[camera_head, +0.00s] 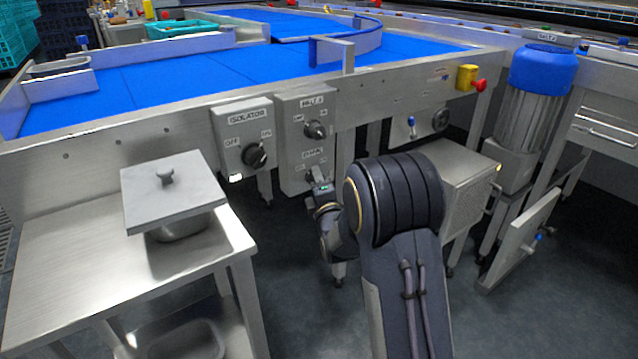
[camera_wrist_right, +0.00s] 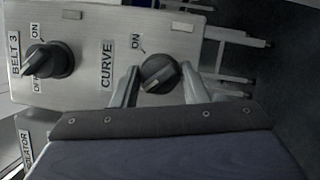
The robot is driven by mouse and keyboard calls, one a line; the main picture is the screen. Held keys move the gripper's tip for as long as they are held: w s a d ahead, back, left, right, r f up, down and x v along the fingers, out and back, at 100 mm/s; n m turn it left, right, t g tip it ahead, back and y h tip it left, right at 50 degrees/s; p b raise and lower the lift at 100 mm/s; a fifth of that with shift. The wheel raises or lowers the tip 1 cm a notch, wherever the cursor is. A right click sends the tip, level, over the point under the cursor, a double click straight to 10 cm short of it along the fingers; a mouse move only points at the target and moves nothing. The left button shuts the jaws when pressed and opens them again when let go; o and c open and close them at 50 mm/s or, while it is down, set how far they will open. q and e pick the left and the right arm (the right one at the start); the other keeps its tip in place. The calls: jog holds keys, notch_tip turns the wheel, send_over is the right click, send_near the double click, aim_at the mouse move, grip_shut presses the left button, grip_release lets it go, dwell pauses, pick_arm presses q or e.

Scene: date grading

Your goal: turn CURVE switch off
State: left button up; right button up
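The CURVE switch (camera_wrist_right: 160,73) is a round black knob with a raised grip and a pale mark, on a grey control box (camera_head: 291,106). In the right wrist view an ON label stands above its left; its OFF label is not visible there. My right gripper (camera_wrist_right: 158,80) is at the knob, with one finger on each side. The fingers look parted with small gaps to the knob; firm contact does not show. In the head view my right gripper (camera_head: 319,180) partly hides the switch. My left gripper is not in view.
The BELT 3 knob (camera_head: 316,130) is above CURVE on the same box. The ISOLATOR box (camera_head: 240,112) is close on the left. A steel table (camera_head: 70,255) with a lidded pot (camera_head: 170,192) stands at left. A steel cabinet (camera_head: 455,200) is at right.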

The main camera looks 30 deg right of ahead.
jog(key=o, duration=0.3)
jog(key=shift+s, duration=0.1)
jog(key=p+v, duration=0.2)
jog(key=v, duration=0.5)
jog(key=shift+s, duration=0.3)
jog(key=shift+a, duration=0.15)
